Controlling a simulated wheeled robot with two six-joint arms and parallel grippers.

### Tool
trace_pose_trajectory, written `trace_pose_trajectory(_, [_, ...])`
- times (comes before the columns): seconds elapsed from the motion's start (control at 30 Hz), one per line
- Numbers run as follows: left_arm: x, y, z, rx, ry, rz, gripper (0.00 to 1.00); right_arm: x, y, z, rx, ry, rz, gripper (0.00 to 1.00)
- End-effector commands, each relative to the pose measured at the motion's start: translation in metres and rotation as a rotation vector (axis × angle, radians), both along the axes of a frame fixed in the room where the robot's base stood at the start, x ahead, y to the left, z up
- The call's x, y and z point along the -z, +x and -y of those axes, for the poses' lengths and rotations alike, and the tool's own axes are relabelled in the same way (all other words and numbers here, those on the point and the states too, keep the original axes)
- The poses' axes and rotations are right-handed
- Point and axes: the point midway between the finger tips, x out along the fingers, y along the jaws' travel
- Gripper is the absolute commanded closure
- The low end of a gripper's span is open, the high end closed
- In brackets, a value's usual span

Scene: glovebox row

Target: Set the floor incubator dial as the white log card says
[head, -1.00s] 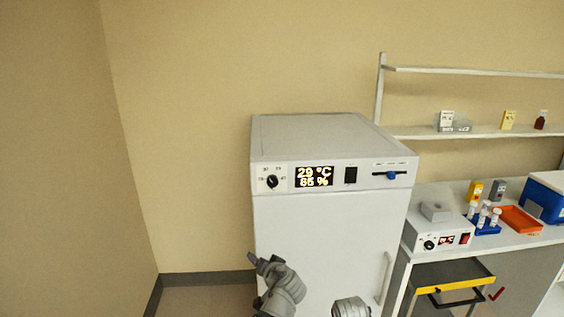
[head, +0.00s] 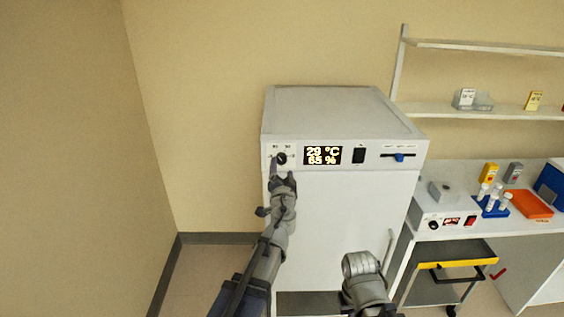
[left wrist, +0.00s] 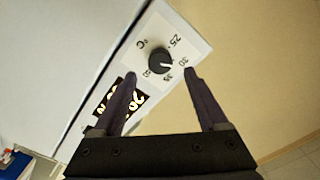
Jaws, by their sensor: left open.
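The floor incubator (head: 335,230) is a white cabinet with a control strip along its top front. Its black dial (head: 281,158) sits at the strip's left end and shows in the left wrist view (left wrist: 160,60), with 25, 30 and 35 marks around it. The dial's pale pointer faces roughly the 30 side. The display (head: 322,155) reads 29 °C and 65 %. My left gripper (head: 283,172) is open just in front of the dial, its fingertips either side and apart from it.
To the right, a bench carries a small white device (head: 445,192), a blue tube rack (head: 491,208) and an orange tray (head: 527,204). A yellow-edged cart (head: 455,265) stands below.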

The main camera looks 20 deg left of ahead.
Motion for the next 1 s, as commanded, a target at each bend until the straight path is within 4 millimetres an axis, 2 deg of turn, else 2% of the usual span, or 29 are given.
trace_pose_trajectory(0.03, [0.0, 0.012, -0.003, -0.001, 0.0, 0.0, 0.24, 0.0, 0.0, 0.0, 0.0, 0.0, 0.0, 1.0])
trace_pose_trajectory(0.1, [0.0, 0.023, -0.006, -0.001, 0.0, 0.0, 0.24, 0.0, 0.0, 0.0, 0.0, 0.0, 0.0, 1.0])
trace_pose_trajectory(0.3, [0.0, 0.048, -0.013, -0.001, 0.0, -0.001, 0.24, 0.0, 0.0, 0.0, 0.0, 0.0, 0.0, 1.0])
trace_pose_trajectory(0.6, [0.0, 0.051, -0.015, 0.0, 0.0, 0.0, 0.24, 0.0, 0.0, 0.0, 0.0, 0.0, 0.0, 1.0])
trace_pose_trajectory(1.0, [0.0, 0.051, -0.015, 0.0, 0.0, 0.0, 0.68, 0.0, 0.0, 0.0, 0.0, 0.0, 0.0, 1.0])
